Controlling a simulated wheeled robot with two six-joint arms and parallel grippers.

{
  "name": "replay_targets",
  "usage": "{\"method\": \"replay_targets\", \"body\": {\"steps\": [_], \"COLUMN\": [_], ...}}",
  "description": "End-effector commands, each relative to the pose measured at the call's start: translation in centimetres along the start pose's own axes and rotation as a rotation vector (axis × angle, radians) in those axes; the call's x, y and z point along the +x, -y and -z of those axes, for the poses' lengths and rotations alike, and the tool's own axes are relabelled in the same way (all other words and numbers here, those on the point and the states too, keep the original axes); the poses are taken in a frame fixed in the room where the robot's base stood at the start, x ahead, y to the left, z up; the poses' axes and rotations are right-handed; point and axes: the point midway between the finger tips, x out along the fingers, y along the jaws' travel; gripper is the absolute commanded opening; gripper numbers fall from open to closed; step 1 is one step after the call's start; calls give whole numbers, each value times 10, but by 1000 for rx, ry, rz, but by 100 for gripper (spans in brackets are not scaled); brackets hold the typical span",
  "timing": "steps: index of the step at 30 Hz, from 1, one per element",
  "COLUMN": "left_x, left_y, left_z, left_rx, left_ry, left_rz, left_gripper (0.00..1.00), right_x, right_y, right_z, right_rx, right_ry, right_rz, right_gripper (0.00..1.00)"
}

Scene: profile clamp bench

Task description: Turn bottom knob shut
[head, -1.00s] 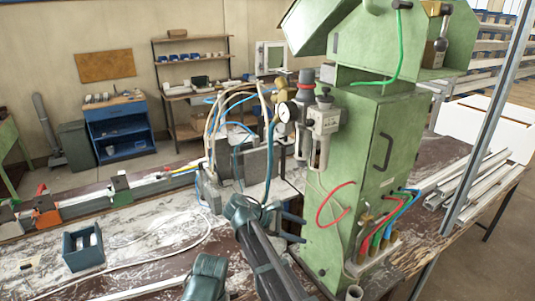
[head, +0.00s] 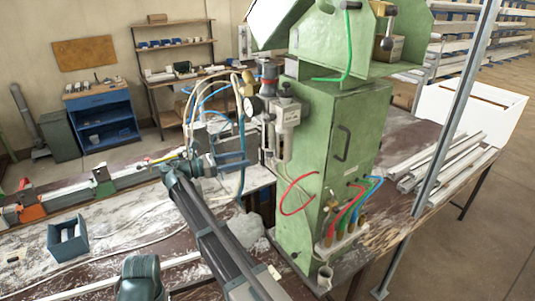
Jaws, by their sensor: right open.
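The green cabinet machine (head: 318,200) stands right of centre. An air unit is mounted on its left side, with a red-and-blue top knob (head: 268,73), a round gauge (head: 256,104) and a clear filter bowl (head: 285,143). Low on the cabinet is a row of hose fittings (head: 345,230) with a small brass valve (head: 330,206). I cannot tell for sure which part is the bottom knob. My right gripper (head: 248,160) is open and empty, its fingers pointing right, in front of the hoses and left of the air unit. My left gripper is not in view.
Red, green and blue hoses (head: 352,205) loop from the cabinet's lower front. Pale hoses (head: 190,100) arch behind my right gripper. A blue-grey box (head: 52,238) sits on the bench at left. Aluminium profiles (head: 435,165) lie at right, behind an upright metal post (head: 445,120).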

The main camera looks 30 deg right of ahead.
Motion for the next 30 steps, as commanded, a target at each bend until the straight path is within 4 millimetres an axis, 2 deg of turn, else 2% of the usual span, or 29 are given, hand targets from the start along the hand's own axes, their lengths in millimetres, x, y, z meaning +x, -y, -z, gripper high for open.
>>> {"method": "replay_targets", "body": {"steps": [1,6,15,21,30], "left_x": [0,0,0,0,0], "left_y": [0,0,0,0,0], "left_z": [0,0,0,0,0], "left_rx": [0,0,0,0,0], "left_ry": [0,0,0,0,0], "left_rz": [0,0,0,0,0], "left_gripper": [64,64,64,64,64], "right_x": [12,48,93,106,107], "right_y": [2,2,0,0,0], "right_z": [0,0,0,0,0], "right_rx": [0,0,1,1,1], "right_ry": [0,-1,-1,-1,-1], "right_rz": [2,3,0,0,-1], "right_gripper": [64,64,64,64,64]}}
